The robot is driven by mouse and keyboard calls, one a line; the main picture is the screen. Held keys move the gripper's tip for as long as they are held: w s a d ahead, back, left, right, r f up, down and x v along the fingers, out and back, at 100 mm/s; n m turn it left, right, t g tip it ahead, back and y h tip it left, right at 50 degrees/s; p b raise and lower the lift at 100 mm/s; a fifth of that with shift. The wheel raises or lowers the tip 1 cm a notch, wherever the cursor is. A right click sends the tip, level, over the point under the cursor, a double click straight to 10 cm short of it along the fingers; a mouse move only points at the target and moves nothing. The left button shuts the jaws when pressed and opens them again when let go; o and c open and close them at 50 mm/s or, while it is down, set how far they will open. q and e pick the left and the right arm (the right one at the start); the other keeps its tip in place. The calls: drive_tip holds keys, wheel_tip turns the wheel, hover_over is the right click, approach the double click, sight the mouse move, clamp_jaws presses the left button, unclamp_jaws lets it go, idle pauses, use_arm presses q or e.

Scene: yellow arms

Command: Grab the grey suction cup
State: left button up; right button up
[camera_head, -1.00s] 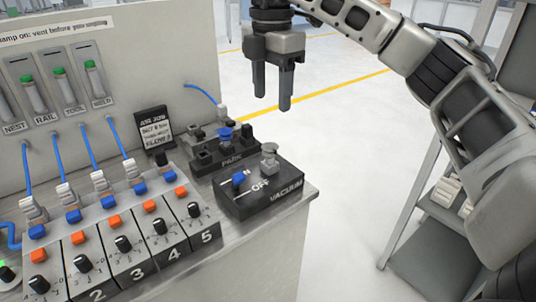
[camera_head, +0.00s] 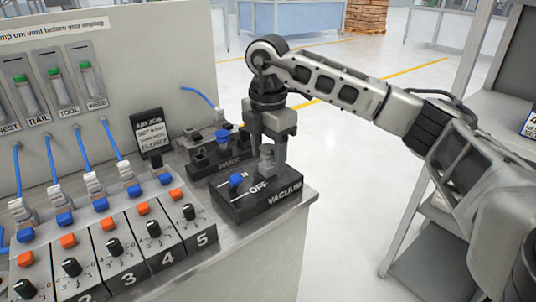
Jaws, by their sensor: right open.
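The grey suction cup (camera_head: 266,157) stands upright on the right part of the black VACUUM box (camera_head: 270,205), at the bench's right end. My right gripper (camera_head: 268,155) points down over the box, with its two fingers apart, one on each side of the suction cup. Whether the fingers touch the cup I cannot tell. My left gripper is not in view.
The black PARK rack (camera_head: 215,150) with a blue cup (camera_head: 222,136) stands just behind.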

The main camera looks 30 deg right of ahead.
drive_tip(key=c, duration=1)
